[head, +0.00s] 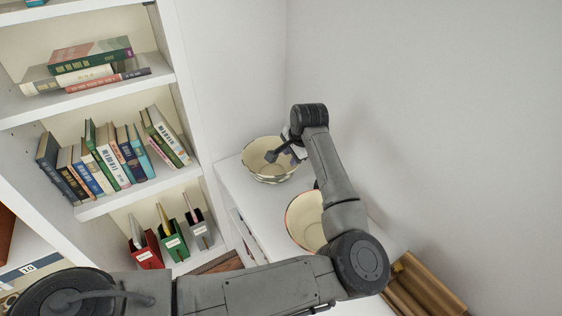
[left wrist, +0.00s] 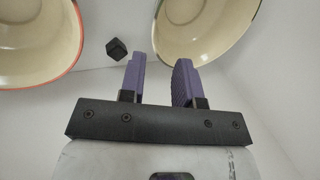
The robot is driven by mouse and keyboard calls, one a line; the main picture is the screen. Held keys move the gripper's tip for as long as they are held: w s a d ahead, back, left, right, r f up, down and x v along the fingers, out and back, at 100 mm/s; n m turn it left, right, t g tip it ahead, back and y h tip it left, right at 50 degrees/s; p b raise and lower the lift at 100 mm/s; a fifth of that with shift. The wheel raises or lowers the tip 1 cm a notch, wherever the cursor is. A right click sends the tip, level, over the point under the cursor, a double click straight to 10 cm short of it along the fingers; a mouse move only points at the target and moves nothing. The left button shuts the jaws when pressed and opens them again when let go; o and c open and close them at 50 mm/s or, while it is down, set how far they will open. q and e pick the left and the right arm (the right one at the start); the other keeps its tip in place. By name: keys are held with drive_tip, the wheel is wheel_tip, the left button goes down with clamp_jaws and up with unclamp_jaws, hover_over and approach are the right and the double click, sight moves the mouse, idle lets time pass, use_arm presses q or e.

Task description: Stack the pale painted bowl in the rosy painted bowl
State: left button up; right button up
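The pale painted bowl (head: 262,172), cream inside with a dark painted outside, stands on the white surface in the head view. Its greenish rim shows at the upper right of the left wrist view (left wrist: 215,25). The rosy painted bowl (head: 301,222), cream with a reddish rim, stands nearer, partly hidden by my left arm. It also shows at the upper left of the left wrist view (left wrist: 35,42). My left gripper (head: 284,154) is at the pale bowl's right side, its purple fingers (left wrist: 160,78) apart. The pale bowl's near edge appears between or just beyond them; contact is unclear. My right gripper is out of view.
A small black cube (left wrist: 117,48) lies between the bowls in the wrist view. White shelves with books (head: 110,160) stand left, with red, green and grey file holders (head: 175,246) below. A plain wall is close on the right. Brown wooden pieces (head: 420,288) lie at lower right.

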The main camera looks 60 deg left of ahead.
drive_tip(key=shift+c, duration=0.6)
